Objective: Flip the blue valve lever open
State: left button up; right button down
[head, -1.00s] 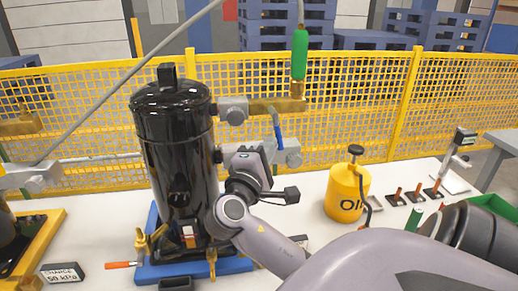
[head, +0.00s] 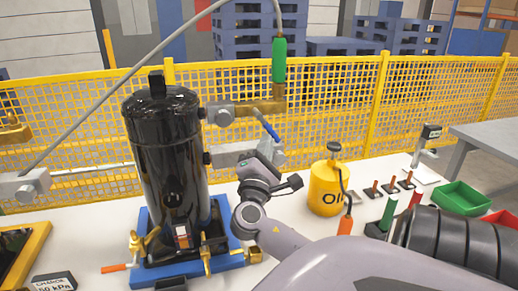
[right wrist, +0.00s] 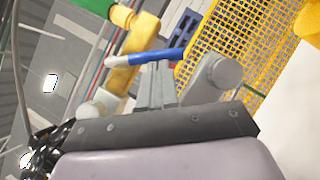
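The blue valve lever (head: 267,127) is on the brass valve pipe to the right of the black compressor (head: 165,160). It slants from upper left down to lower right, its blue end just above my right gripper (head: 272,161). In the right wrist view the blue lever (right wrist: 158,56) crosses at the tips of my right gripper's fingers (right wrist: 155,70). The fingers look shut side by side, with no gap showing; whether they touch the lever is unclear. My left gripper is not in view.
A green-sleeved hose (head: 279,60) rises from the brass fitting. A grey valve block (head: 232,154) sits below it. A yellow oil can (head: 325,188), small tools and a green bin (head: 461,198) stand on the right of the white table. A yellow mesh fence (head: 330,105) runs behind.

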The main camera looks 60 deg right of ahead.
jog(key=s+d+r+n+t+y, duration=0.1)
jog(key=d+n+t+y, duration=0.1)
jog(key=n+t, duration=0.3)
jog(key=s+d+r+n+t+y, duration=0.1)
jog(key=n+t, duration=0.5)
jog(key=n, duration=0.6)
jog(key=shift+s+d+r+n+y, duration=0.35)
jog(key=shift+s+r+y, duration=0.3)
jog(key=shift+y, duration=0.25)
jog(key=shift+r, duration=0.1)
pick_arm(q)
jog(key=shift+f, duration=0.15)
pick_arm(e)
jog(key=shift+d, duration=0.1)
